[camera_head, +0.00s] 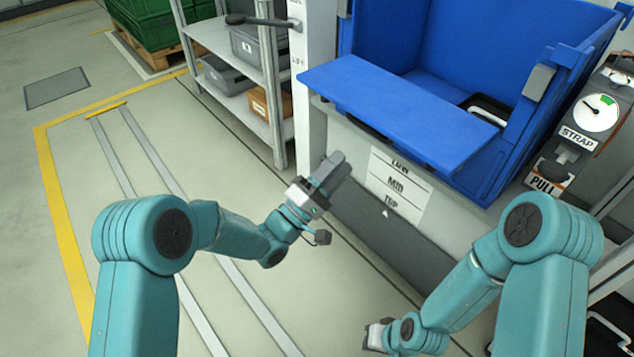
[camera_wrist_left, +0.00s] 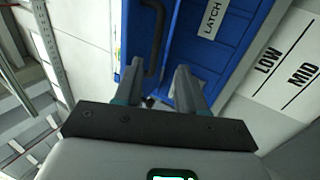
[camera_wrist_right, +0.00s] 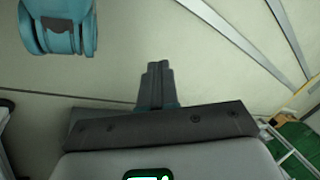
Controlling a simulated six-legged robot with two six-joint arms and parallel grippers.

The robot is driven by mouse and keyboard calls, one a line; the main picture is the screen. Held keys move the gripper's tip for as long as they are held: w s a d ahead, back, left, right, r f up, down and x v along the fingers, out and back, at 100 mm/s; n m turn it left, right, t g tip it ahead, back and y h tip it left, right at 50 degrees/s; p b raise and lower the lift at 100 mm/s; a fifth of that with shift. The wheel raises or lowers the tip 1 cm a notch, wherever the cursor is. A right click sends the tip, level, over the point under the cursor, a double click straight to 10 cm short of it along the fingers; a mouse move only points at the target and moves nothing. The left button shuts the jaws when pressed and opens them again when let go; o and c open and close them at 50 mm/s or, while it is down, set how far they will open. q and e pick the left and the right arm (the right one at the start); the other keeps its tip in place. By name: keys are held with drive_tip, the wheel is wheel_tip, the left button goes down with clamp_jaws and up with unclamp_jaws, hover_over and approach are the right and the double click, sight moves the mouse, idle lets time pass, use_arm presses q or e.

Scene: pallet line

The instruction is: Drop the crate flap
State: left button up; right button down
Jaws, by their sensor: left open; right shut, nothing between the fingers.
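The blue crate (camera_head: 385,38) stands on a grey stand at the upper right of the head view. Its blue flap (camera_head: 395,105) juts outward over the stand's front, roughly level; I cannot tell its exact angle. My left gripper (camera_head: 337,164) is open and empty, below and in front of the flap, apart from it. In the left wrist view, a dark handle (camera_wrist_left: 156,42) and a LATCH label (camera_wrist_left: 210,20) show on blue surface beyond the open fingers. My right gripper (camera_wrist_right: 157,82) is shut and empty, low by the floor, away from the crate.
The stand's front carries a LOW, MID, TOP label (camera_head: 397,188). A gauge post with a STRAP sign (camera_head: 578,138) stands right of the crate. A grey shelf (camera_head: 222,36) with bins is at left. Open floor with rails (camera_head: 150,150) lies left.

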use_arm(q)
drive_tip(key=p+v, duration=0.1)
drive_tip(key=v, duration=0.5)
drive_tip(key=shift+s+a+f, duration=0.2)
drive_tip(key=shift+a, duration=0.05)
use_arm(e)
drive_tip(key=shift+s+a+r+g, duration=0.1)
drive_tip(key=shift+s+r+g, duration=0.2)
drive_tip(key=shift+s+r, duration=0.4)
drive_tip(key=shift+w, duration=0.1)
